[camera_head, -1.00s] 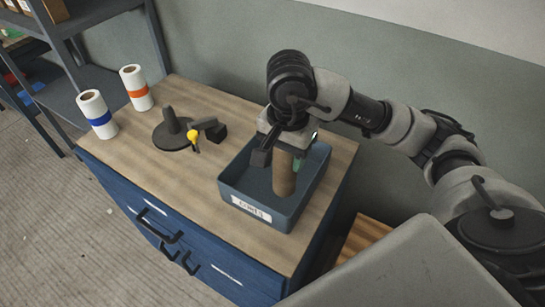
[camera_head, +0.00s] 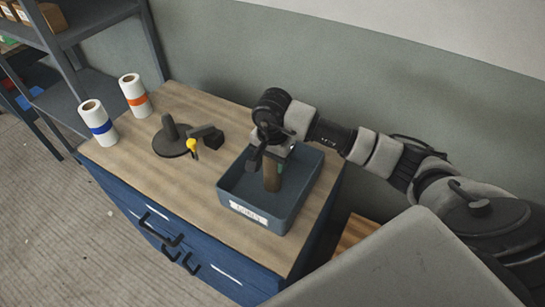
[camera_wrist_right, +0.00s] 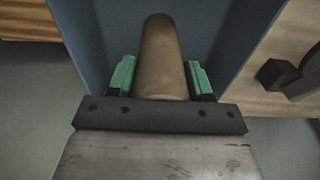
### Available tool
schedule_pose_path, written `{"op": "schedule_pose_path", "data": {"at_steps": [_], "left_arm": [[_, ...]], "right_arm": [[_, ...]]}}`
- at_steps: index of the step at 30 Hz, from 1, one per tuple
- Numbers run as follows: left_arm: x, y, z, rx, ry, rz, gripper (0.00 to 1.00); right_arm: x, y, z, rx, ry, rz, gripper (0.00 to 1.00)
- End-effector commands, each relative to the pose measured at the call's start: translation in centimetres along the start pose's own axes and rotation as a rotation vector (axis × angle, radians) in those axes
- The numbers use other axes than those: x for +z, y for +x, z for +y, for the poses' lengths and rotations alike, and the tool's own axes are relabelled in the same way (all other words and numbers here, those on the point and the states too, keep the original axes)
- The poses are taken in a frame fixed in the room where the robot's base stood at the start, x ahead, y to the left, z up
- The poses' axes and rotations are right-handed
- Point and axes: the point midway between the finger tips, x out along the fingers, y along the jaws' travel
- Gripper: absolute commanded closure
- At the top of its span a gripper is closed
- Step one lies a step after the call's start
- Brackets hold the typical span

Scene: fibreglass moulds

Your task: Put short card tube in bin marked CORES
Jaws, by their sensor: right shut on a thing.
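The short card tube (camera_head: 271,176) is brown and stands roughly upright inside the grey-blue bin (camera_head: 225,188). The bin has a white label on its front wall; its lettering is too blurred to read surely. My right gripper (camera_head: 272,160) is over the bin and shut on the tube's upper part. In the right wrist view the tube (camera_wrist_right: 163,60) lies between the green finger pads of the gripper (camera_wrist_right: 162,82), with the bin's walls on both sides. Whether the tube's lower end touches the bin floor is hidden. My left gripper is not in view.
The bin stands on a wooden-topped blue drawer cabinet (camera_head: 190,225). A dark tape dispenser (camera_head: 172,140) with a yellow knob and two white rolls, one blue-banded (camera_head: 97,122) and one orange-banded (camera_head: 135,95), stand to the left. A shelf rack (camera_head: 85,95) is at the far left.

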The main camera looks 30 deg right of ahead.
Motion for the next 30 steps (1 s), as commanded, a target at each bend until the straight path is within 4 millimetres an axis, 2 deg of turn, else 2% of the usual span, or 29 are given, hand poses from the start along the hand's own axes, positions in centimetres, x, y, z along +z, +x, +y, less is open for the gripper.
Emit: {"op": "schedule_pose_path", "data": {"at_steps": [7,8,12,13,23,25,30], "left_arm": [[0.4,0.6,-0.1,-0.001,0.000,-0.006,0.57],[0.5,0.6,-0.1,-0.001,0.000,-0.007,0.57],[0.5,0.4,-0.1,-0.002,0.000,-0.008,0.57],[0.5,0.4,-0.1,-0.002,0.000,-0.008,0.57],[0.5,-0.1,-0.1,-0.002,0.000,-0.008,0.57],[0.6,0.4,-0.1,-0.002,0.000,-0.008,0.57],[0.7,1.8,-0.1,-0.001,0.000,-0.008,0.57]], "right_arm": [[0.0,0.4,0.0,0.000,0.001,0.000,0.73],[0.0,0.4,0.0,-0.001,0.001,-0.001,0.48],[0.0,0.3,0.0,0.000,0.001,-0.001,0.27],[0.0,0.3,0.0,0.000,0.001,-0.001,0.24],[0.0,-0.2,0.0,0.000,0.001,-0.001,0.24],[0.0,-0.5,-0.1,-0.002,0.000,0.001,0.24],[-0.1,-3.7,-0.1,-0.007,0.000,0.005,0.24]]}}
